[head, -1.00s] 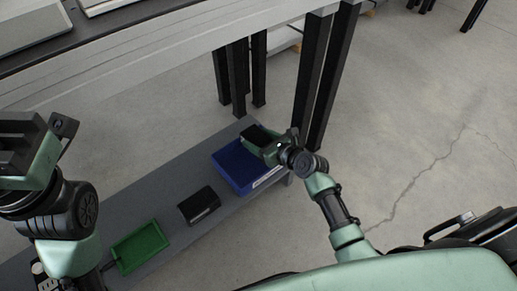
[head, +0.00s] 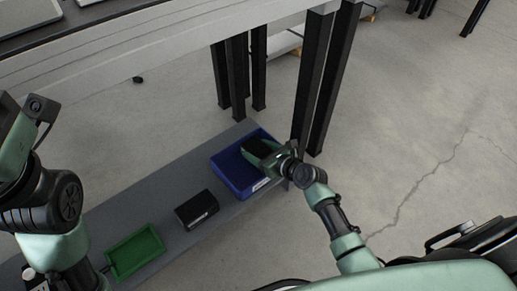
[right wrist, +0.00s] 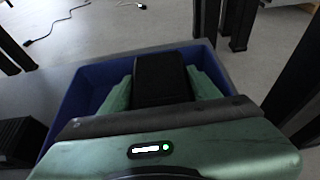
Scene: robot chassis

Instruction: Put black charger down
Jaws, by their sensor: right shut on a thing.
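The black charger (right wrist: 162,78) is a dark block between the two green fingers of my right gripper (right wrist: 165,90) in the right wrist view. The blue bin (right wrist: 88,85) surrounds the fingers and the charger there; I cannot tell whether the charger touches its floor. In the head view my right gripper (head: 262,150) reaches over the blue bin (head: 228,171), and the charger is hard to separate from the dark gripper parts. My left gripper (head: 22,130) is at the far left edge of the head view, away from the bin, with its fingertips cut off or unclear.
Black table legs (head: 318,85) rise close behind the bin. A grey tabletop edge (head: 150,60) spans above.

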